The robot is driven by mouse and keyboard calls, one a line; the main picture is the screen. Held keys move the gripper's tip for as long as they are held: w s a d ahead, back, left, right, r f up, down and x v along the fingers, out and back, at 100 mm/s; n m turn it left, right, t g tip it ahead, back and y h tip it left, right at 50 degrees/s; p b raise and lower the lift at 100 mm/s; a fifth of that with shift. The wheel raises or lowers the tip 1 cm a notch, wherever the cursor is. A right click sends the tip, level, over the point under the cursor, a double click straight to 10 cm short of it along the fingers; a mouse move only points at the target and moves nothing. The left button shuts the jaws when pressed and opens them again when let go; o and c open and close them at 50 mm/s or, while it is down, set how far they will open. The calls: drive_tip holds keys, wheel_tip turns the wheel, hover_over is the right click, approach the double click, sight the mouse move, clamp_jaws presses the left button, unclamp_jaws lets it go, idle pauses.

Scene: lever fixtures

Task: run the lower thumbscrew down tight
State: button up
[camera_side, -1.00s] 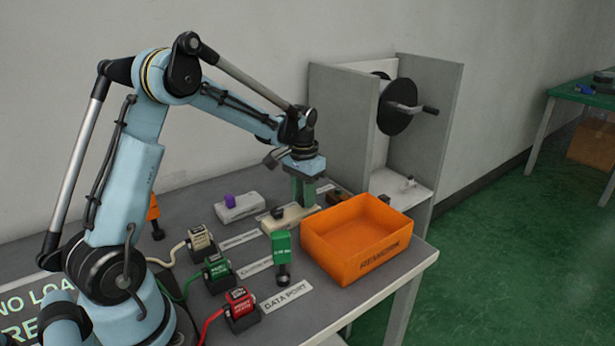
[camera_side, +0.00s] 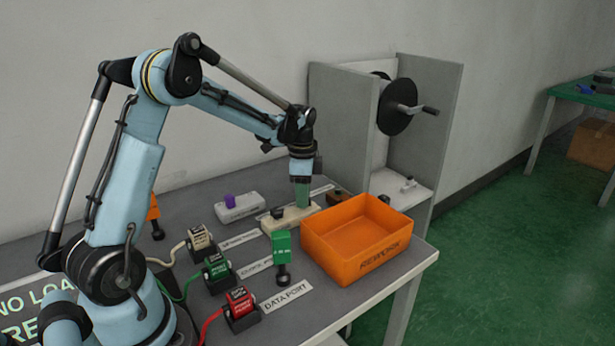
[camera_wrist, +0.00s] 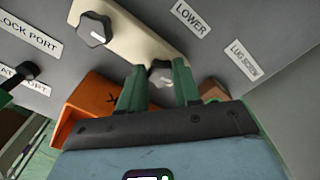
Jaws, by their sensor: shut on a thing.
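A cream block (camera_side: 286,222) on the bench carries two dark knobs with white pointer marks. My gripper (camera_side: 302,205) points down over its right end, and its green fingers (camera_wrist: 158,88) are shut on the thumbscrew (camera_wrist: 161,70) nearer the LOWER label (camera_wrist: 190,18). The fingers stand either side of that knob in the wrist view; in the side view they hide it. The other thumbscrew (camera_wrist: 93,29) is free at the block's other end, also seen in the side view (camera_side: 277,212). I cannot tell whether the held screw is seated.
An orange REWORK bin (camera_side: 356,240) stands close in front and right of the block. A green-handled piece (camera_side: 282,258) stands left of the bin. White, green and red plugs (camera_side: 240,306) line the left. A grey box with a purple knob (camera_side: 238,207) lies behind.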

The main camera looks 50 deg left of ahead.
drive_tip(key=shift+w+m, duration=0.1)
drive_tip(key=shift+m, duration=1.1)
drive_tip(key=o, duration=1.1)
drive_tip(key=shift+c, duration=0.2)
drive_tip(key=shift+r, duration=0.1)
wheel_tip(320, 180, up, 12)
